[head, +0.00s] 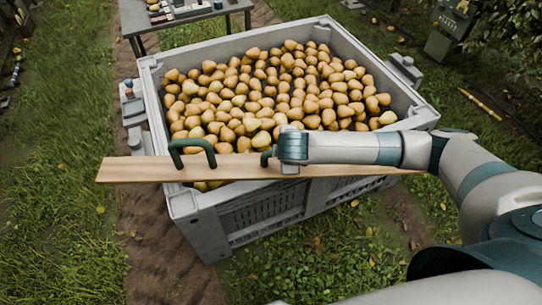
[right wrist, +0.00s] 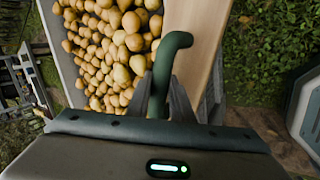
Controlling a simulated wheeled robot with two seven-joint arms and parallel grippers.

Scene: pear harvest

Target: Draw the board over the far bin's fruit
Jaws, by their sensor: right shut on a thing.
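A large grey bin (head: 265,213) full of yellow-brown pears (head: 275,90) stands in front of me. A long wooden board (head: 135,169) lies across the near side of the bin, over the nearest pears, and sticks out past the bin's left side. It has a green handle (head: 190,150) on its left part and a second green handle, which shows in the right wrist view (right wrist: 170,60). My right gripper (head: 270,158) is shut on this second handle; its fingers are around the bar in the right wrist view (right wrist: 166,98). My left gripper is not in view.
A grey table (head: 180,18) with small items stands beyond the bin at the upper left. Small grey devices stand at the bin's left side (head: 132,100) and right side (head: 404,70). Grass and dirt surround the bin, with a dark box (head: 450,28) at the upper right.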

